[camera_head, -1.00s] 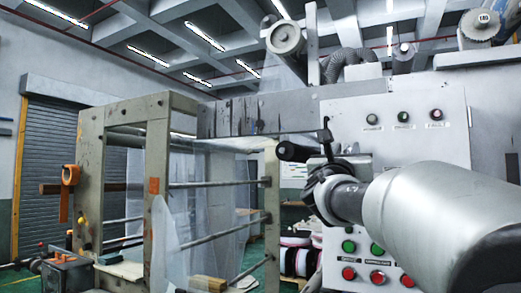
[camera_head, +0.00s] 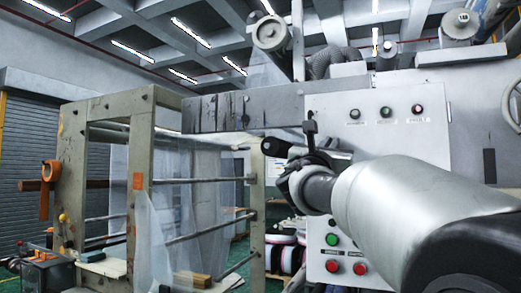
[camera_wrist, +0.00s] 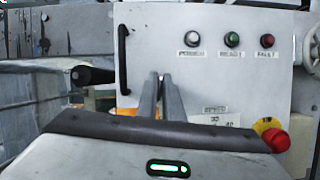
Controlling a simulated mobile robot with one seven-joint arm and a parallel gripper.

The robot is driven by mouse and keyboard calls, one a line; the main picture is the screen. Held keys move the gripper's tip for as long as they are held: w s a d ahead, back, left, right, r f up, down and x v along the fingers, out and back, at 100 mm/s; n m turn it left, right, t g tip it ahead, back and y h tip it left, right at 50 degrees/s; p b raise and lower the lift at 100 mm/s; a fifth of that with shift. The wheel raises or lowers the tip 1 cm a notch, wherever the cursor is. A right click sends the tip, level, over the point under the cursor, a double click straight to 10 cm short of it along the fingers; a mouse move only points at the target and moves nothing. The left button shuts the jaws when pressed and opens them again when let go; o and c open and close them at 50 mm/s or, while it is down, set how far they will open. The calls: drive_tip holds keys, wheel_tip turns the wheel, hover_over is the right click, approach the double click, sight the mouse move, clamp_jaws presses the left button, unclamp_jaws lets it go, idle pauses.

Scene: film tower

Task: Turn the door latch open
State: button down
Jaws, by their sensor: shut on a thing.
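The grey door panel (camera_head: 392,125) of the machine stands in front of me, with a black upright bar handle (camera_wrist: 123,58) near its left edge. My gripper (camera_wrist: 160,78) is at the panel, just right of that handle in the wrist view. Its two fingers are close together, shut on the door latch, which the fingers hide. In the head view my gripper (camera_head: 328,153) is partly hidden by my own wrist. A black cylindrical knob (camera_wrist: 93,75) juts out left of the handle; this knob also shows in the head view (camera_head: 275,147).
Indicator lamps (camera_wrist: 231,39) line the panel's top. A red stop button (camera_wrist: 276,140) sits low right in the wrist view. Green and red buttons (camera_head: 332,240) are below my arm. A metal frame with film (camera_head: 140,190) stands left.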

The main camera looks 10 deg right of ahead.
drive_tip(key=m+g, duration=0.2)
drive_tip(key=m, duration=0.3)
drive_tip(key=m+g+h, duration=0.1)
drive_tip(key=m+g, duration=0.1)
drive_tip(key=m, duration=0.4)
drive_tip(key=m+g+h, duration=0.1)
drive_tip(key=m+g, duration=0.2)
drive_tip(key=m, duration=0.3)
drive_tip(key=shift+s+d+b, duration=0.1)
drive_tip(key=shift+b, duration=0.3)
drive_tip(key=shift+f+m+g+y+p, duration=0.2)
drive_tip(key=shift+m+g+y+p, duration=0.25)
drive_tip(key=shift+m, duration=0.95)
drive_tip(key=c, duration=1.9)
unclamp_jaws()
